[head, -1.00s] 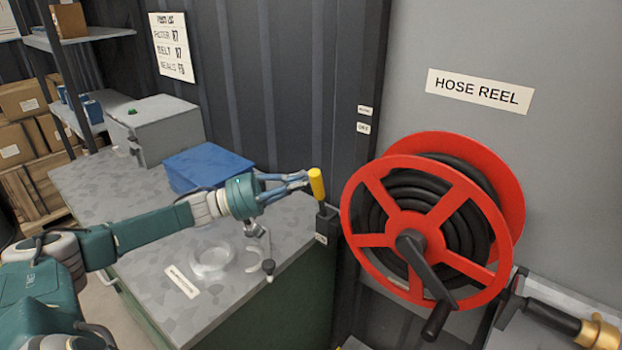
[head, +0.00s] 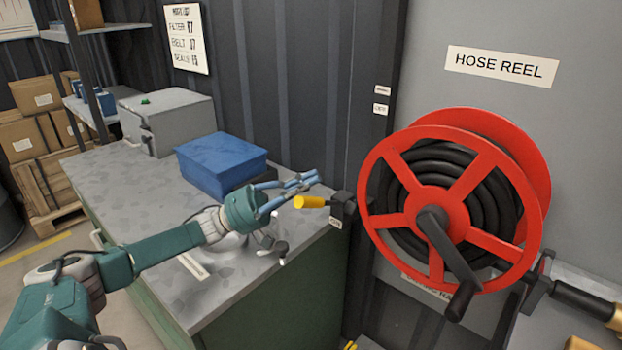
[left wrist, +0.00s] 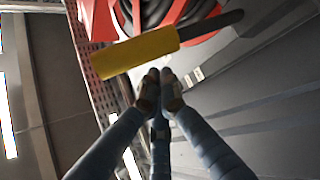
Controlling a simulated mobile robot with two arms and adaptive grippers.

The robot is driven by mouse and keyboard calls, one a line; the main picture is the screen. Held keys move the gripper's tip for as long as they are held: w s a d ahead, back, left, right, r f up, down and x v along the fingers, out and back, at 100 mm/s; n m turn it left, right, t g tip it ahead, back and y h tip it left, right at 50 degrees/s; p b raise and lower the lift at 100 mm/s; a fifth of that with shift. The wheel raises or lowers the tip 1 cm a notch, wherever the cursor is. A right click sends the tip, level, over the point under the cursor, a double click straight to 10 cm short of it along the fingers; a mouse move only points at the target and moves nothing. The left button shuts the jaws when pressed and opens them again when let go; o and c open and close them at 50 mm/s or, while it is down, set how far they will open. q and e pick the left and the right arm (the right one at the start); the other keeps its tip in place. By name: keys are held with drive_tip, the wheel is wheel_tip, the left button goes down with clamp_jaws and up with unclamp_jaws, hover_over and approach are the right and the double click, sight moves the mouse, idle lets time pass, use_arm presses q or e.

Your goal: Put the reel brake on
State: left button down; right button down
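The reel brake is a lever with a yellow handle (head: 309,202) on a dark bracket (head: 343,206) beside the red hose reel (head: 392,232). The handle lies about level and points left, away from the reel. My left gripper (head: 312,180) has its blue-grey fingers together just above the handle in the head view. In the left wrist view the closed fingertips (left wrist: 160,80) are right by the yellow handle (left wrist: 135,52), with nothing between them. I cannot tell whether they touch it. My right gripper is not in view.
The reel's black crank (head: 449,250) sticks out in front. A brass-ended nozzle (head: 612,315) is at the right edge.

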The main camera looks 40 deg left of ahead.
use_arm(q)
drive_tip(key=shift+s+f, duration=0.25)
drive_tip(key=shift+f, duration=0.05)
drive_tip(key=shift+a, duration=0.1)
idle(0.3)
drive_tip(key=s+a+f, duration=0.1)
drive_tip(key=s+a, duration=0.8)
drive_tip(key=a, duration=0.2)
drive_tip(key=shift+a+f, duration=0.2)
drive_tip(key=shift+f, duration=0.05)
drive_tip(key=shift+s, duration=0.1)
